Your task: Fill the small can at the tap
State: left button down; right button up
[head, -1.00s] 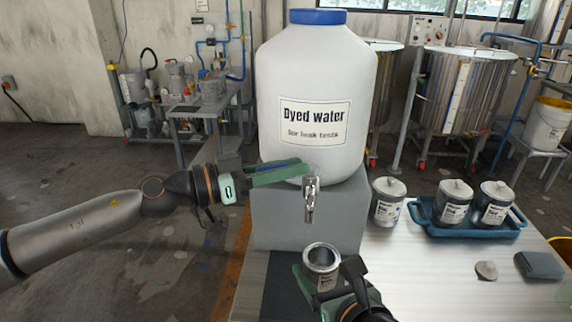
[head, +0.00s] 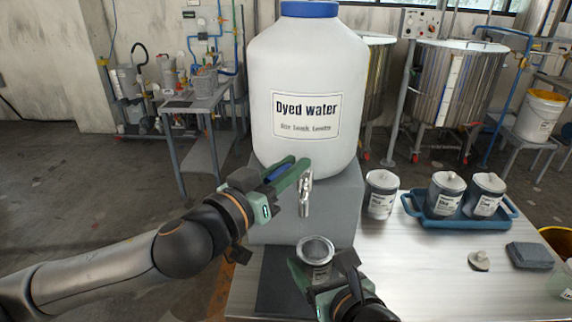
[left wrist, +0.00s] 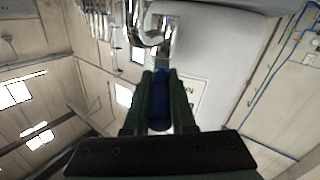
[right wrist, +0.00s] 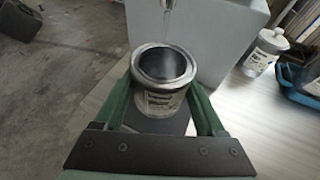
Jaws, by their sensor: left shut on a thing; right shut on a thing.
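The big white drum labelled Dyed water (head: 305,75) stands on a grey block (head: 335,205), with a metal tap (head: 305,197) low on its front. My left gripper (head: 287,172) is shut on the tap's blue lever, which shows between its fingers in the left wrist view (left wrist: 160,112). The open small can (head: 317,255) is upright below the spout. My right gripper (right wrist: 160,88) is shut around the can's sides, and the can's label (right wrist: 162,103) faces my wrist. A thin clear streak, seemingly water, runs from spout to can. The liquid level inside is unclear.
A dark mat (head: 272,290) lies beneath the can. To the right are a lidded can (head: 381,195), a blue tray (head: 427,213) with two lidded cans, a round lid-like piece (head: 479,261) and a folded grey cloth (head: 530,256). The metal table's (head: 420,285) middle is clear.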

pick_arm(q)
jog(key=shift+s+d+r+n+t+y, duration=0.15)
jog(key=shift+d+n+t+y, duration=0.25)
jog(key=shift+n+y, duration=0.3)
jog(key=shift+s+d+n+t+y, duration=0.15)
jog(key=shift+n+t+y, duration=0.35)
jog(key=shift+y, duration=0.3)
jog(key=shift+n+y, duration=0.3)
jog(key=shift+y, duration=0.3)
jog(key=c, duration=1)
grip_release()
jog(key=shift+v, duration=3.75)
